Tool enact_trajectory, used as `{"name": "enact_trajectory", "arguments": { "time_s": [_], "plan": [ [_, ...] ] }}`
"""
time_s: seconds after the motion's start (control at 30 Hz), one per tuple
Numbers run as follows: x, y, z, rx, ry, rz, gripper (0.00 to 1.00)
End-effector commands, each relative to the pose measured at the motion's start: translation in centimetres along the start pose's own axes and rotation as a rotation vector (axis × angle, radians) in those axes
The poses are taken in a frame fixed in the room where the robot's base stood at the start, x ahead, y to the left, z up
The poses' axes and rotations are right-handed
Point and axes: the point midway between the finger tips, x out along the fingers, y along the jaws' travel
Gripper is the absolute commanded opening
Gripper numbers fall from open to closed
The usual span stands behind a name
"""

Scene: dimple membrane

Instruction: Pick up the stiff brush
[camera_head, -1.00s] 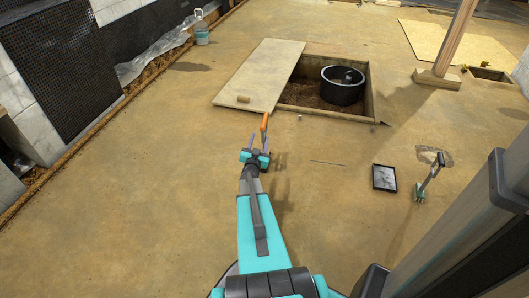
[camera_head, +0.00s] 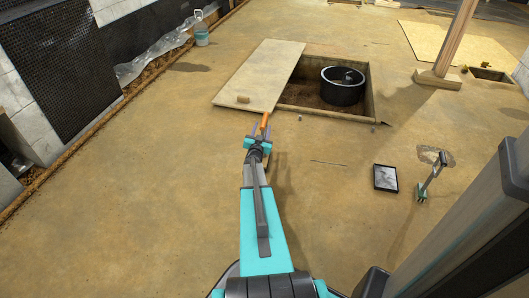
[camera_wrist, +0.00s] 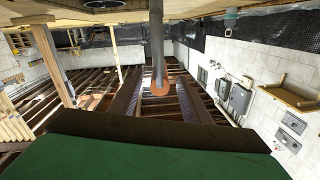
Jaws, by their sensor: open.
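An orange-handled thing (camera_head: 264,120), which I take to be the stiff brush, shows just in front of the wooden cover board. Its bristles cannot be made out. My gripper (camera_head: 261,132) is open, its fingers pointing away from me at the near end of the orange part. I cannot tell whether the orange part lies between the fingers or just beyond them. The wrist view appears upside down; it shows a grey shaft with a round orange end (camera_wrist: 158,88) at the centre. A close green surface with a dark brown edge fills its bottom.
The wooden cover board (camera_head: 262,70) lies beside a square pit holding a black basin (camera_head: 343,86). A wooden post (camera_head: 458,40) stands behind. The floor at left is clear.

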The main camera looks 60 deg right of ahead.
Motion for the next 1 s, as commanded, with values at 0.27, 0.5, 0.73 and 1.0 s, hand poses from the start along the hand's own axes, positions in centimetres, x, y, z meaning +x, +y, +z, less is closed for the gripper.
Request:
{"name": "enact_trajectory", "arguments": {
  "time_s": [0.27, 0.5, 0.73, 1.0],
  "plan": [
    [0.2, 0.0, 0.0, 0.000, 0.000, 0.000, 0.43],
    [0.7, 0.1, 0.1, 0.000, 0.001, 0.001, 0.43],
    [2.9, 0.2, 0.3, 0.000, 0.001, 0.001, 0.43],
    [5.2, 0.1, 0.1, 0.000, 0.001, 0.001, 0.43]
  ]
}}
